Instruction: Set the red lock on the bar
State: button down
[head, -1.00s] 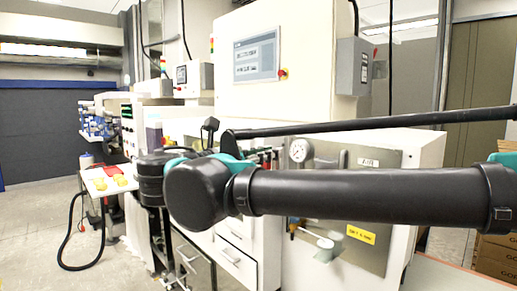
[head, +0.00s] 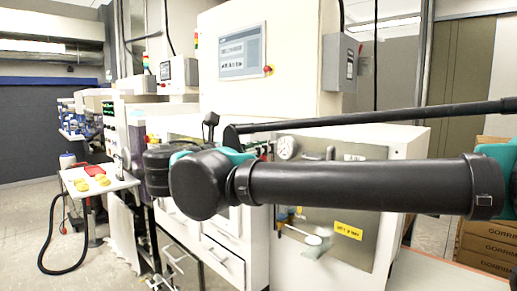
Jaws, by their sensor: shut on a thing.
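My arm crosses the picture from the right edge to the middle left, and my gripper is not in view; the arm's own links probably hide it. I cannot make out the red lock with certainty. A small red item (head: 95,170) lies on a white side table at the left, but it is too small to identify. The bar cannot be picked out for sure. A steel panel (head: 375,185) with a round gauge (head: 287,147) shows on the machine front, partly behind my arm. A small pale disc (head: 313,240) sticks out low on this panel.
The white side table (head: 112,184) also bears yellow items (head: 82,185). A black hose (head: 45,240) hangs to the floor beside it. White drawers (head: 222,262) stand under the machine. Cardboard boxes (head: 488,245) are stacked at the right. Floor at the far left is open.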

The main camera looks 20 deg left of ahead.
send_near(316, 146)
jog(key=w+d+r, duration=0.2)
jog(key=w+r, duration=0.2)
jog(key=w, duration=0.1)
jog(key=shift+w, duration=0.3)
dwell(2.6)
jog(key=shift+w, duration=0.1)
dwell(0.3)
jog(key=shift+f, duration=0.8)
jog(key=shift+f, duration=0.35)
jog(key=shift+f, duration=0.35)
jog(key=shift+f, duration=0.65)
jog(key=shift+f, duration=0.25)
